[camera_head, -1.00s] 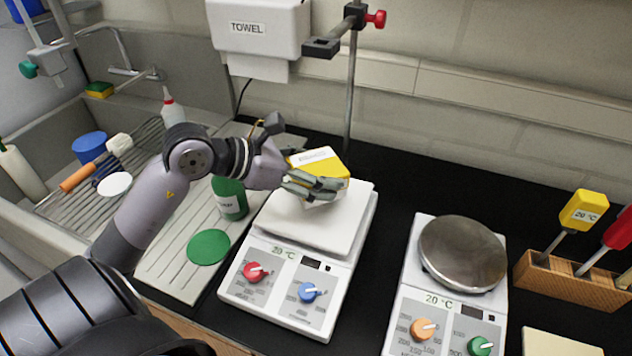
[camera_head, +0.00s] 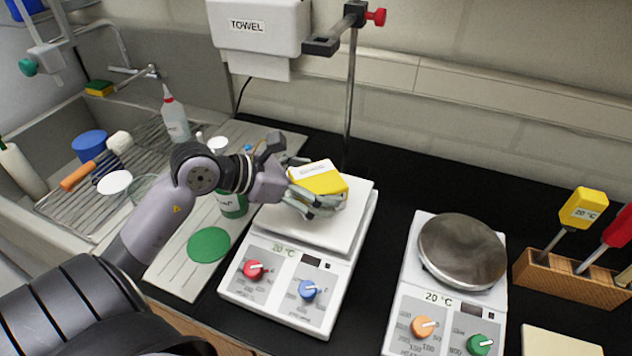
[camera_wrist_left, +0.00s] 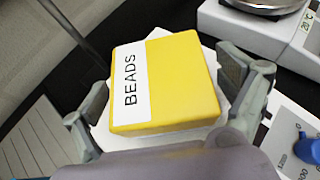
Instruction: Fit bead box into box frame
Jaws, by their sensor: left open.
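The bead box (camera_head: 318,182) is yellow with a white label, which reads BEADS in the left wrist view (camera_wrist_left: 185,85). My left gripper (camera_head: 312,187) is open, with one finger on each side of the box. In the left wrist view, gaps show between the box and both fingers (camera_wrist_left: 165,95). The box's underside is hidden, and I cannot tell whether it rests on the pan or on something white beneath it. I cannot make out a separate box frame. My right gripper is not in view.
A metal stand rod (camera_head: 349,100) rises behind the box. Dark bench is free between the scales.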

